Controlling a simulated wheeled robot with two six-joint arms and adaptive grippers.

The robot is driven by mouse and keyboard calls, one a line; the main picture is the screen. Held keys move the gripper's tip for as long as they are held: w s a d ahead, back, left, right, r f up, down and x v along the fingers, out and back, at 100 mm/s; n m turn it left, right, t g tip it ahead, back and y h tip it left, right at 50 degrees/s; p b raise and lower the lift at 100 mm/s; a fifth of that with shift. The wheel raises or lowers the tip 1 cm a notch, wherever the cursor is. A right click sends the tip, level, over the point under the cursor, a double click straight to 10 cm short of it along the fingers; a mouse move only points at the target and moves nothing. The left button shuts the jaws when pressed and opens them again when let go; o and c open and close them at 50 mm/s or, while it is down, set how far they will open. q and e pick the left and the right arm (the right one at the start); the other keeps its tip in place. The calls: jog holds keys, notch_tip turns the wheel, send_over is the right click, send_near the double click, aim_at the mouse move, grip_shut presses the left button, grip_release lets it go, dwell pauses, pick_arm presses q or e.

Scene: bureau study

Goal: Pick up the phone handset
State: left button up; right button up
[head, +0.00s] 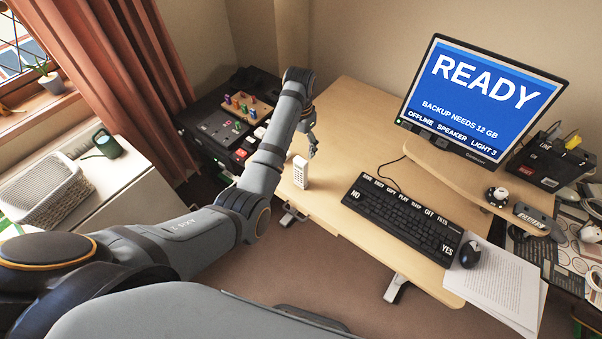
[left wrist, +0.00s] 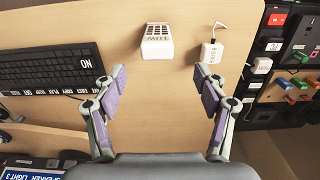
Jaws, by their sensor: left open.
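A white block-shaped handset with a grid of small keys (head: 300,171) stands upright on the wooden desk near its left front edge. My left gripper (head: 313,148) is above the desk, just beyond the handset in the head view. In the left wrist view my left gripper (left wrist: 162,82) has its fingers spread wide with nothing between them. The handset and fingers are apart. My right gripper is not in view.
A small white box with a cable (left wrist: 208,52) sits beside the handset. A black keyboard (head: 405,216) lies to its right in the head view. A dark panel with coloured plugs (head: 225,125) stands left of the desk. Bare desk (head: 357,130) lies behind.

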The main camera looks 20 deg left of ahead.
aim_at(301, 166)
pick_arm(q)
jog(key=f, duration=0.4)
jog(key=shift+s+f, duration=0.1)
jog(key=shift+s, duration=0.1)
jog(key=shift+w+f, duration=0.15)
jog(key=shift+f, duration=0.25)
jog(key=shift+f+p, duration=0.3)
jog(key=shift+p, duration=0.1)
notch_tip(301, 166, down, 5)
jog(key=shift+d+r, duration=0.15)
jog(key=shift+r, duration=0.15)
jog(key=c, duration=1.2)
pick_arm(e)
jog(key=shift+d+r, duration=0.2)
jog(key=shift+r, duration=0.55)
